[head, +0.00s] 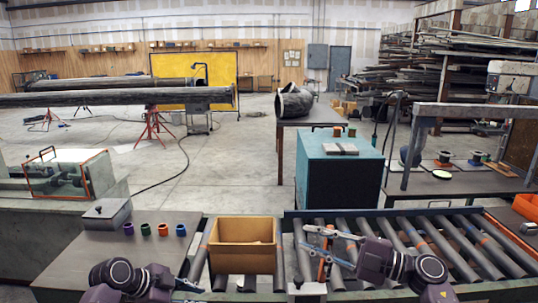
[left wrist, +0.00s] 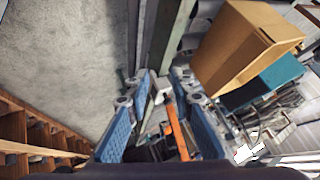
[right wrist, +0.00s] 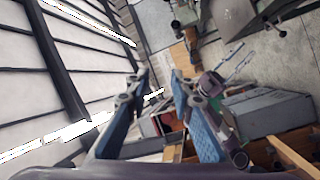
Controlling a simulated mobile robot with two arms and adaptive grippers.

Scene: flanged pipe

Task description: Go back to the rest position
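My right gripper (head: 310,245) is in front of the roller conveyor, to the right of the cardboard box, with its fingers apart and nothing between them. In the right wrist view its two blue-padded fingers (right wrist: 158,82) are spread and empty. An orange strip shows behind the gap, and I see nothing clasped.
An open cardboard box (head: 243,258) stands on the roller conveyor (head: 420,245). Several coloured rings (head: 163,229) and a grey box (head: 106,214) sit on the left table (head: 110,245). A teal cabinet (head: 340,180) stands behind the conveyor. A dark pipe elbow (head: 294,104) lies on a table further back.

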